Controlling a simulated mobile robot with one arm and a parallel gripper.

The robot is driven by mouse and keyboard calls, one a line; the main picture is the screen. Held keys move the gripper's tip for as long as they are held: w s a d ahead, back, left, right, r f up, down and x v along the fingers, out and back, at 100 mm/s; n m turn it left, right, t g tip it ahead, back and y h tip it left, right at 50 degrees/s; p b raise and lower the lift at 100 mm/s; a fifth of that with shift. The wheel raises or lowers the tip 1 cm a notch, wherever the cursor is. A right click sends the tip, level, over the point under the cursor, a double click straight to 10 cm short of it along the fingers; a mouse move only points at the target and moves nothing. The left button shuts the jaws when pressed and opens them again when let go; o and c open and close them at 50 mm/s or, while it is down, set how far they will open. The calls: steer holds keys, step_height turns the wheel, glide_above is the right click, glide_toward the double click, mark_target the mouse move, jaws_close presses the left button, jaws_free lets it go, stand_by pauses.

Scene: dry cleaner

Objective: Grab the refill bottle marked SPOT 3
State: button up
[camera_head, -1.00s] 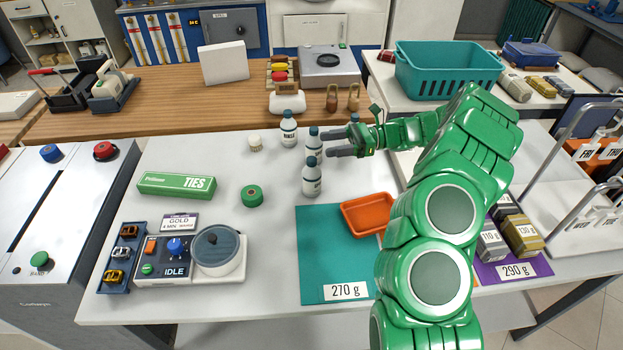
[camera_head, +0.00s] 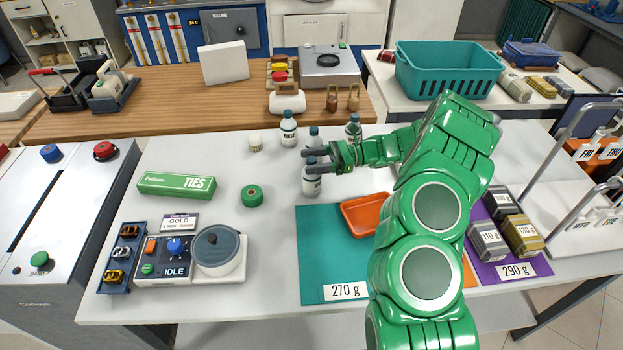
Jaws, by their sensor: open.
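Several white refill bottles with dark caps stand upright on the white table. One at the back left (camera_head: 288,134) has a label that seems to read RINSE. A front bottle (camera_head: 312,187) stands nearest, its upper part hidden by my gripper (camera_head: 312,160). Another bottle (camera_head: 314,133) shows just behind the fingers, and one more (camera_head: 353,129) stands to the right, behind my wrist. I cannot read SPOT 3 on any of them. My gripper is open, pointing left at the front bottle's cap height. I cannot tell whether its fingers are around that bottle or only above or behind it.
A teal mat (camera_head: 318,275) with an orange tray (camera_head: 366,214) lies in front. A green tape roll (camera_head: 252,196) and a TIES box (camera_head: 177,185) are to the left. A small white jar (camera_head: 256,142) stands left of the bottles. The table between tape and bottles is clear.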

steer(key=shift+s+a, duration=0.15)
steer(key=shift+a, duration=1)
jaws_close()
